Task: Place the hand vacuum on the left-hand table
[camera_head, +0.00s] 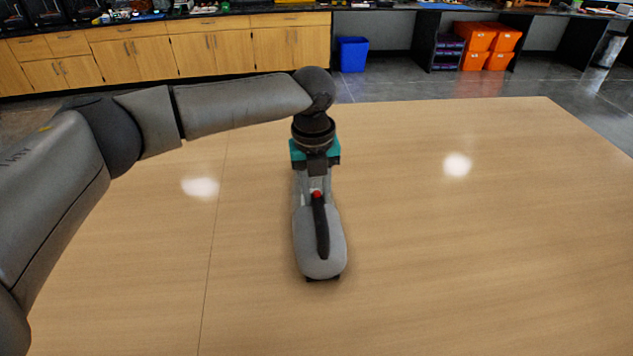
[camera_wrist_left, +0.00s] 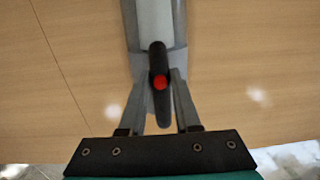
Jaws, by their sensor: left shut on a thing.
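The hand vacuum (camera_head: 318,255) is grey with a black handle and a red button. It lies lengthwise on or just above the wooden table (camera_head: 480,240) in the middle of the head view; I cannot tell whether it touches. It also shows in the left wrist view (camera_wrist_left: 155,20). My left gripper (camera_head: 317,190) reaches down over it from the far end. In the left wrist view its two fingers (camera_wrist_left: 157,95) are on both sides of the black handle, shut on it. The arm hides the vacuum's far end. My right gripper is not in view.
The table top around the vacuum is bare, with a thin seam to the left. Beyond its far edge are wooden cabinets (camera_head: 205,50), a blue bin (camera_head: 352,54) and orange crates (camera_head: 476,37) by the wall.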

